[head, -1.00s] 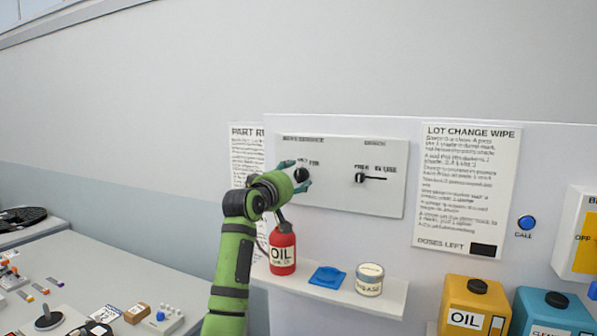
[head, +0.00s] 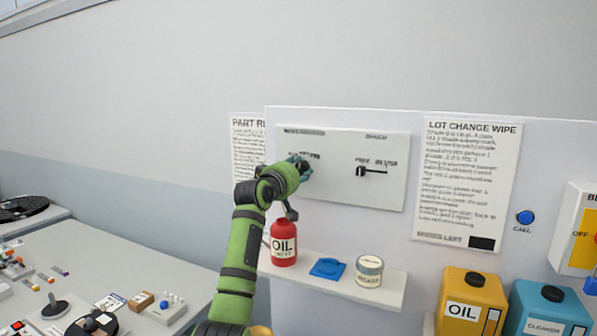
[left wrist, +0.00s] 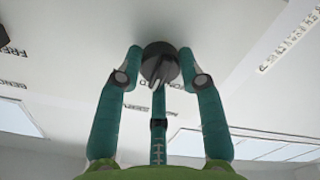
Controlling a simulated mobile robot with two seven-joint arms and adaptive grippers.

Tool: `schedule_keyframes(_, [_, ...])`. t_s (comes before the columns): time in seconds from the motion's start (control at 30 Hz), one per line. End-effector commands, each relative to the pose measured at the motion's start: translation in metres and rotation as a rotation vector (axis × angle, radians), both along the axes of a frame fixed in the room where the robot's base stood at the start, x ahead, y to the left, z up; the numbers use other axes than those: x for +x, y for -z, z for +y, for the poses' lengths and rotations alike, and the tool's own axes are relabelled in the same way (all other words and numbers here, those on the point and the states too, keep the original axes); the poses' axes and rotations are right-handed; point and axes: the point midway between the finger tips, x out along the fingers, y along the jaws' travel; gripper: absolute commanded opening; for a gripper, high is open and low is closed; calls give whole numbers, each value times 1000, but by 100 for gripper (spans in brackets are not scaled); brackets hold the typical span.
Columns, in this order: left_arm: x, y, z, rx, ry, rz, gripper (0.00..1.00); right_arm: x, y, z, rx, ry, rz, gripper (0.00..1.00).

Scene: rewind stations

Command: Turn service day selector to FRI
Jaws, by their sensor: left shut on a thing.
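The service day selector is a black round knob (left wrist: 160,64) with a raised pointer, on a white panel (head: 340,190). In the left wrist view it sits between the teal fingers of my left gripper (left wrist: 161,58), whose tips are on both sides of it. In the head view my left gripper (head: 299,167) is at the left part of the panel and hides most of the knob. It is shut on the knob. Day words around the knob are partly covered and too blurred to read surely, so I cannot tell which day it points at. My right gripper is not in view.
A second black switch (head: 362,171) marked FREE and IN USE is to the right on the panel. Below, a shelf (head: 390,292) holds a red oil bottle (head: 284,243), a blue item (head: 327,268) and a grease tin (head: 369,271). A workbench (head: 120,262) is at left.

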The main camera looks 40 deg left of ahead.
Motion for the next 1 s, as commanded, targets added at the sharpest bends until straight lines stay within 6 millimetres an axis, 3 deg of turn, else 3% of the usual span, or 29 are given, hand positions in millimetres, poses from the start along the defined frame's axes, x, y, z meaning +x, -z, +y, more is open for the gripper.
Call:
schedule_keyframes(0.37, [1,4,0,138,2,53,6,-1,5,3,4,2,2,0])
schedule_keyframes(1.0, [1,7,0,618,4,212,6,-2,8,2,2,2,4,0])
